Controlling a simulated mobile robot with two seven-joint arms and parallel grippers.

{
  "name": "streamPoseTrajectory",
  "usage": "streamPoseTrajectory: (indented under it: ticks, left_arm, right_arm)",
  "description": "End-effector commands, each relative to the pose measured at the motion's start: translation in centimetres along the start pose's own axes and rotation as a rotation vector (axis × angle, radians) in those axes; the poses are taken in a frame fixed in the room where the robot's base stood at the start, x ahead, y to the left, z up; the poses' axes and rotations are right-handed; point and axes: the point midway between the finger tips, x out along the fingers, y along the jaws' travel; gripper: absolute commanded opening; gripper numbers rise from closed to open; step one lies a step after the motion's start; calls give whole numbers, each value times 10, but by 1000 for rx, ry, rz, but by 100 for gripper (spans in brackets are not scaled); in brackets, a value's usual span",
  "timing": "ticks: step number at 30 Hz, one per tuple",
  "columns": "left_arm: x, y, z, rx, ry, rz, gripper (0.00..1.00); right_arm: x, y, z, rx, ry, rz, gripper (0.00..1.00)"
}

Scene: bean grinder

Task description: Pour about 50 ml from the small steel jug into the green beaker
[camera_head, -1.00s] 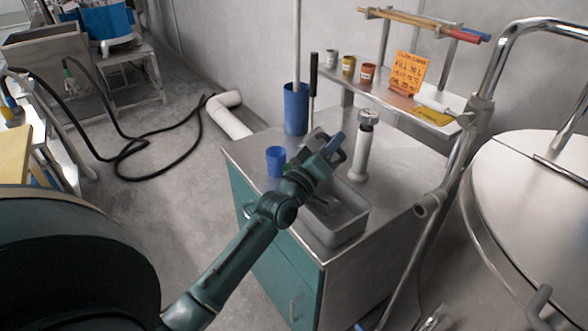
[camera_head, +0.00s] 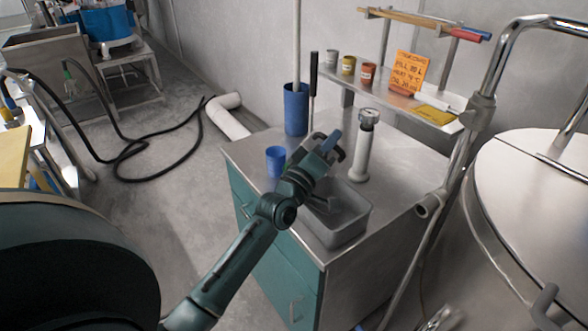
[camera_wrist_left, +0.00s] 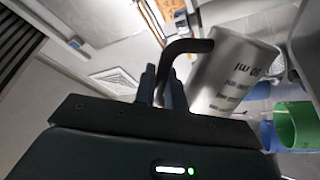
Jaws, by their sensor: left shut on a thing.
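In the left wrist view, my left gripper (camera_wrist_left: 165,88) is shut on the black handle of the small steel jug (camera_wrist_left: 237,76). The jug has dark printed lettering and leans at a slant in that picture. The green beaker (camera_wrist_left: 298,125) is at the right edge there, close to the jug, partly cut off. In the head view my left gripper (camera_head: 325,146) is above the cabinet top, between the blue cup and the white cylinder. The jug and beaker are not clear there, largely hidden by my gripper and wrist. No liquid stream can be made out.
On the steel cabinet top (camera_head: 398,158) stand a blue cup (camera_head: 276,161), a tall blue container (camera_head: 296,110), a white cylinder with a gauge (camera_head: 362,150) and a grey tray (camera_head: 336,232). A shelf with small cups is behind. A large steel vessel (camera_head: 530,210) stands right.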

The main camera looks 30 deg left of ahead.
Motion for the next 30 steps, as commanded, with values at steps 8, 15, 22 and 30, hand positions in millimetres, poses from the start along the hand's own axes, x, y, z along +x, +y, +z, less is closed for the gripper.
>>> streamPoseTrajectory:
  ticks: [8, 15, 22, 30]
  left_arm:
    - [-4, 1, -3, -8, 6, 5, 0]
    - [-4, 2, -1, -15, 8, 6, 0]
    - [-4, 2, -1, -22, 11, 8, 0]
    - [-6, 1, -3, -31, 14, 9, 0]
  right_arm:
    - [0, 0, -1, 6, 4, 2, 36]
    - [1, 0, -1, 10, 5, 2, 36]
    - [1, 0, 0, 10, 5, 2, 36]
    - [2, -1, 0, 12, 6, 0, 36]
